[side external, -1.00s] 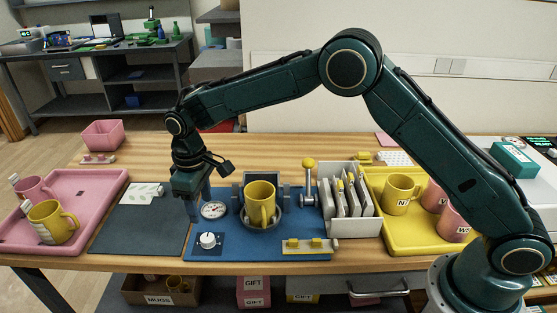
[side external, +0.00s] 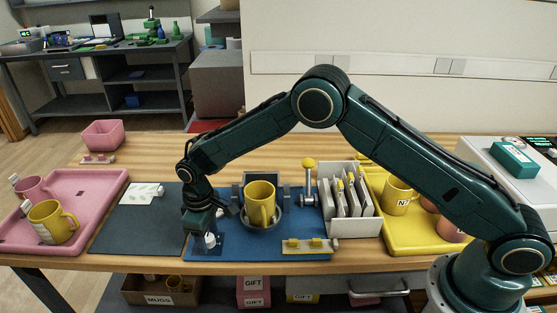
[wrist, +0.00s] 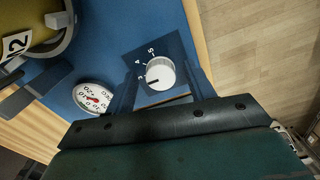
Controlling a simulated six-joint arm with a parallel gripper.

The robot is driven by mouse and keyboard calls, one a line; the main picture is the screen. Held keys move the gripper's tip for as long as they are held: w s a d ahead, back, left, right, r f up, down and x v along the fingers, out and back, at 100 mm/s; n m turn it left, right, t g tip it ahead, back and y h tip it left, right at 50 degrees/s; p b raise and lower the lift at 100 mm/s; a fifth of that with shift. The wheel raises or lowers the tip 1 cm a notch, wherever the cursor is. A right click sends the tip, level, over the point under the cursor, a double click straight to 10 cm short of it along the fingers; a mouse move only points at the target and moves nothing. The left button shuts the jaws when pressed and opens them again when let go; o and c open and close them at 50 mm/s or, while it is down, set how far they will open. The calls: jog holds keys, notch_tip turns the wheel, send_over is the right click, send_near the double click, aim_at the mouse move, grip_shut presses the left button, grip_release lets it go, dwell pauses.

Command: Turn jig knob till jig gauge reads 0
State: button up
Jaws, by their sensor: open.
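The white jig knob (side external: 210,241) sits on a dark plate at the front left of the blue board (side external: 285,227). In the wrist view the knob (wrist: 160,75) shows a dark pointer line toward the lower left, near the 3 of its printed scale. My gripper (wrist: 161,84) is open, with its fingers on either side of the knob; I cannot tell whether they touch it. The round white jig gauge (wrist: 92,98) has a red needle, but its reading is too small to tell.
A yellow mug (side external: 260,204) stands in the jig right of my gripper. A lever with a yellow ball (side external: 309,164) and a rack of plates (side external: 350,201) stand further right. A yellow strip (side external: 305,244) lies at the front. The dark mat (side external: 138,229) at left is mostly bare.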

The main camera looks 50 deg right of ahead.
jog(key=c, duration=1)
jog(key=shift+m, duration=0.5)
jog(key=m, duration=0.3)
jog(key=shift+m, duration=0.3)
jog(key=m, duration=0.4)
jog(key=shift+a, duration=0.1)
jog(key=o, duration=1)
